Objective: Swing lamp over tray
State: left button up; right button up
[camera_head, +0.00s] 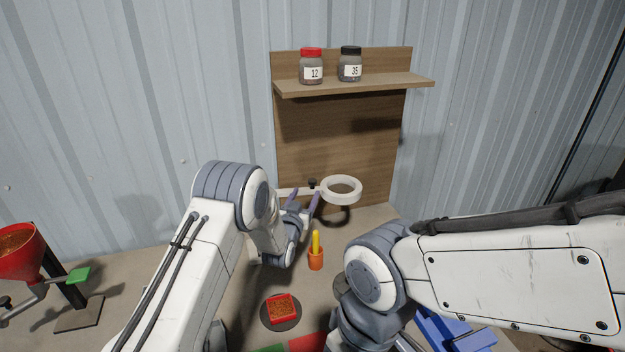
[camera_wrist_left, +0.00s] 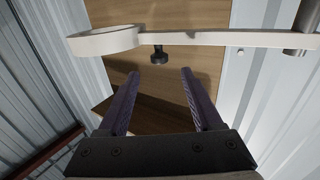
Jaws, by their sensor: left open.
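The lamp is a white ring (camera_head: 341,190) on a thin pale arm in front of the wooden backboard, with a small black knob (camera_head: 313,184) on the arm. In the left wrist view, the ring (camera_wrist_left: 105,41) is at upper left and the knob (camera_wrist_left: 159,56) hangs under the arm. My left gripper (camera_head: 305,200) is open and empty, close to the knob. In the wrist view its fingertips (camera_wrist_left: 158,75) lie on either side of the knob's line, just short of it. The red tray (camera_head: 282,309) with brown grains sits on a dark disc below. My right gripper is hidden.
An orange cup (camera_head: 316,258) with a yellow stick stands between lamp and tray. A red hopper (camera_head: 20,252) is at far left, and blue bins (camera_head: 455,332) are at lower right. Two jars (camera_head: 312,66) stand on the shelf (camera_head: 350,85). My right arm covers the right side.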

aim_at(311, 183)
pick_arm(q)
jog(key=shift+p+x, duration=1.4)
jog(key=shift+x, duration=2.85)
grip_shut()
